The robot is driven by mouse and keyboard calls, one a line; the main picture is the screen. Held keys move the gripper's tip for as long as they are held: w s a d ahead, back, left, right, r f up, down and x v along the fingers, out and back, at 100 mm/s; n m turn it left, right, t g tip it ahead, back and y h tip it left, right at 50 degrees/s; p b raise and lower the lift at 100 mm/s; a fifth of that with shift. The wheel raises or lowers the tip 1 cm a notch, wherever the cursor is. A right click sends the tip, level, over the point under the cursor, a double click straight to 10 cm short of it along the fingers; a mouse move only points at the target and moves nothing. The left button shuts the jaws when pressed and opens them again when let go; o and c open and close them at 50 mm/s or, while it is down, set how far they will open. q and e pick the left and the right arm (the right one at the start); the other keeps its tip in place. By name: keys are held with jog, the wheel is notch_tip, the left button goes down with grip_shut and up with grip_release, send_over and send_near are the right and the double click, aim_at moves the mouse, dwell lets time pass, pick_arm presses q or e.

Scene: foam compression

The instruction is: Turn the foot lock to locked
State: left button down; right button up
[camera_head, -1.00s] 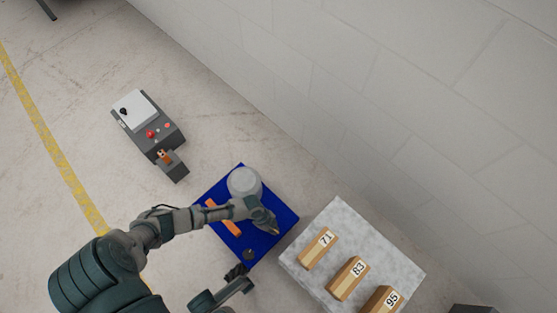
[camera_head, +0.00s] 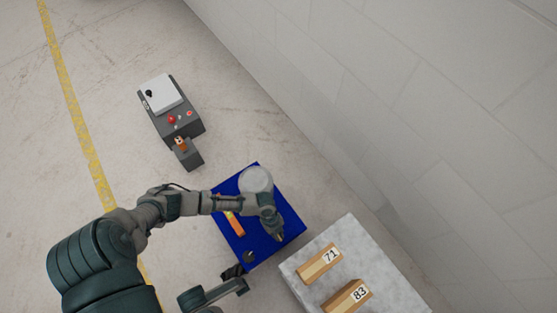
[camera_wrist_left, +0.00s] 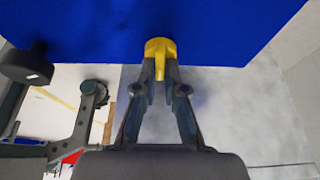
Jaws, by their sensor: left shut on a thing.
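The foot lock is a small yellow knob with a narrow tab (camera_wrist_left: 160,60), seen in the left wrist view at the edge of the blue platform (camera_wrist_left: 80,25). My left gripper (camera_wrist_left: 162,80) is shut on the tab, its fingers on either side. In the head view my left gripper (camera_head: 279,236) is over the right part of the blue platform (camera_head: 292,225). There the yellow knob is hidden or too small to tell.
An orange bar (camera_head: 234,224) and a pale round thing (camera_head: 256,179) are on the blue platform. A grey slab (camera_head: 350,240) with numbered wooden blocks (camera_head: 320,264) stands to the right. A control box (camera_head: 170,105) with a red button is at upper left. A wall rises at right.

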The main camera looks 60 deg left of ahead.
pick_arm(q)
jog(key=c, duration=1.2)
grip_release()
jog(key=shift+a+f, duration=0.1)
jog(key=shift+c, duration=0.2)
jog(key=v, duration=1.2)
